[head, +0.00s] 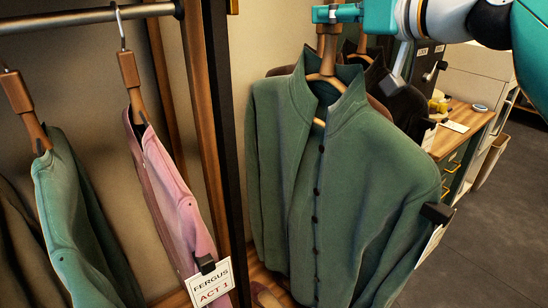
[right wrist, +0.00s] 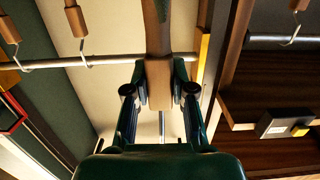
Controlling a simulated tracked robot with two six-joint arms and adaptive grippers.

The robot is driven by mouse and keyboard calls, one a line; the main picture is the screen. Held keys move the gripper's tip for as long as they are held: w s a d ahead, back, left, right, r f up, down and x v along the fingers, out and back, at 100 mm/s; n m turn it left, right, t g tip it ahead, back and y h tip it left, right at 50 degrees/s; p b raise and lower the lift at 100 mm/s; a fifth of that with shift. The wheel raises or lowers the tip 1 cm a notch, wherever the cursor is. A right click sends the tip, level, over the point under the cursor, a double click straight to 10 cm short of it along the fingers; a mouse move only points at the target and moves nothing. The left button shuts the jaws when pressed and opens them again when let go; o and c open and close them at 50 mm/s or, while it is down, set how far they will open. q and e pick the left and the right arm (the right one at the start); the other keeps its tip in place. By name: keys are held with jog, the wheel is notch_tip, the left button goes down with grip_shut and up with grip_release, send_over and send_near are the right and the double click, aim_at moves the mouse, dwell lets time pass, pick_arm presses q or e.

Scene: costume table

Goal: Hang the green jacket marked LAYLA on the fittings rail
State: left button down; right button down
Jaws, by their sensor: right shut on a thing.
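The green jacket (head: 345,190) hangs on a wooden hanger (head: 327,82) in the middle of the head view, dark buttons down its front. My right gripper (head: 335,13) is shut on the hanger's neck, above the collar. The right wrist view shows its fingers on both sides of the hanger's wooden block (right wrist: 158,85). A tag (head: 432,245) clipped at the jacket's right edge is turned edge-on, so its name cannot be read. A metal rail (head: 75,18) runs at the upper left; it also shows in the right wrist view (right wrist: 60,63). My left gripper is not in view.
On the left rail hang a pink garment (head: 165,185) tagged FERGUS ACT 1, a teal garment (head: 75,225) and a dark one. A dark upright post (head: 228,130) stands between them and the green jacket. Dark garments (head: 395,100) and a wooden desk (head: 460,130) are behind.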

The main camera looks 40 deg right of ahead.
aim_at(351, 64)
jog(key=shift+s+a+r+b, duration=0.15)
jog(key=shift+s+b, duration=0.2)
jog(key=shift+s, duration=0.7)
jog(key=shift+s+a+r+b, duration=0.15)
jog(key=shift+s+b, duration=0.15)
jog(key=shift+s, duration=0.75)
